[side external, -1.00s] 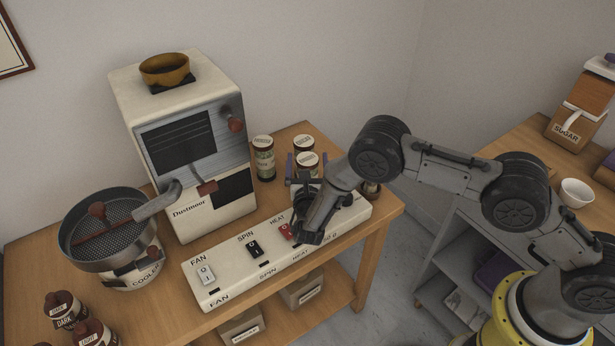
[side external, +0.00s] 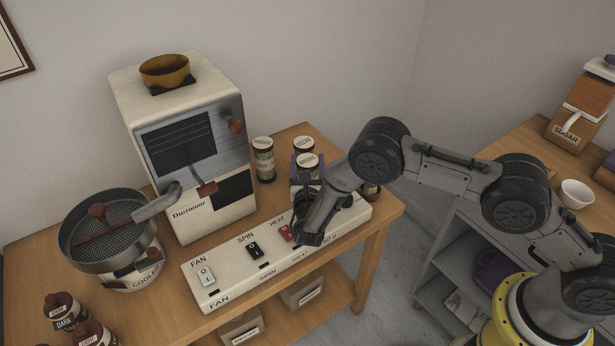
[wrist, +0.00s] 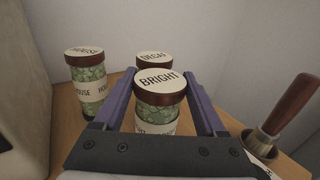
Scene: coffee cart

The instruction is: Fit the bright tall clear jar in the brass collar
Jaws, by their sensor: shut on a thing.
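The bright jar, clear with a dark red lid and a white BRIGHT label, holds pale green beans and stands upright in the wrist view (wrist: 160,88). Its lid also shows in the side view (side external: 307,160), with much of its body hidden. My gripper (side external: 306,180) has its two purple fingers on either side of this jar and is shut on it, as the wrist view (wrist: 158,100) shows. The brass collar (side external: 165,70) is the amber-brown ring on top of the cream Dustmoor roaster, to the left of and above the jar.
The house jar (wrist: 87,85) and decaf jar (wrist: 153,57) stand close by. The cream roaster (side external: 180,140) rises at left. A switch panel (side external: 230,285) lies in front, and a cooler with a strainer (side external: 110,215) sits at the far left.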

